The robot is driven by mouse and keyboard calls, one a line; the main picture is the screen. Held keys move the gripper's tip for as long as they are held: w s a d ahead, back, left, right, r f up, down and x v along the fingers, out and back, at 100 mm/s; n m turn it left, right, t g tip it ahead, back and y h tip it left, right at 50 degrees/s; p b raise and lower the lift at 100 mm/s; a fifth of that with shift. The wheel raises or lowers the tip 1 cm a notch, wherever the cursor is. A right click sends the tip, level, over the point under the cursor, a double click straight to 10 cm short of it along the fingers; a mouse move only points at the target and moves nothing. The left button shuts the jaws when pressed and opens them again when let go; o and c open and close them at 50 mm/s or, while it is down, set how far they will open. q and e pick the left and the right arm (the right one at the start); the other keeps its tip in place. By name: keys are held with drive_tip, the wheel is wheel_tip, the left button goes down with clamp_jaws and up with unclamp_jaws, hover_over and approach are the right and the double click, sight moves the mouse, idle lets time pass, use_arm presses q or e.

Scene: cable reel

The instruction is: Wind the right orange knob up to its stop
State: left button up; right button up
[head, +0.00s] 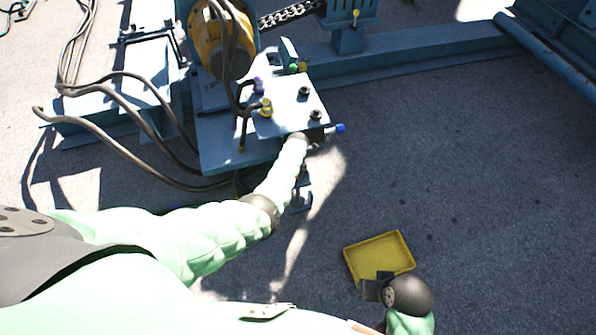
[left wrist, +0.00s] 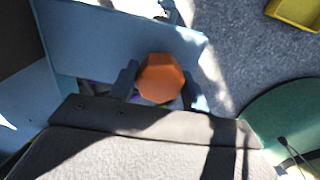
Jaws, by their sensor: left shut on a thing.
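The orange knob (left wrist: 160,78) shows in the left wrist view as a faceted block. My left gripper (left wrist: 159,90) is shut on it, with one dark finger on each side. In the head view my left arm reaches to the front right edge of the blue bench plate (head: 225,140), where the left gripper (head: 316,136) is partly visible. The orange knob cannot be made out there. My right gripper (head: 374,287) is low in the head view, at the near edge of the yellow tray; its fingers are too unclear to judge.
The yellow tray (head: 378,256) lies on the grey floor and looks empty. Valves with yellow, purple and green parts (head: 262,106) stand on the plate. Dark hoses (head: 120,105) hang at the left. A yellow reel (head: 222,45) is behind. Floor to the right is clear.

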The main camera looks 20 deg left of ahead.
use_arm(q)
drive_tip(key=o, duration=0.9)
use_arm(e)
drive_tip(key=shift+r, duration=0.1)
drive_tip(key=shift+s, duration=0.1)
use_arm(q)
drive_tip(key=shift+r, duration=0.6)
wheel_tip(320, 180, up, 5)
drive_tip(key=shift+r+p, duration=0.15)
drive_tip(key=shift+p, duration=0.35)
drive_tip(key=shift+r, duration=0.65)
use_arm(e)
drive_tip(key=shift+s+d+r, duration=0.15)
drive_tip(key=shift+d+r, duration=0.55)
drive_tip(key=shift+r, duration=0.15)
drive_tip(key=shift+s+d+f+h, duration=0.1)
drive_tip(key=shift+d+h, duration=0.05)
drive_tip(key=shift+h, duration=0.15)
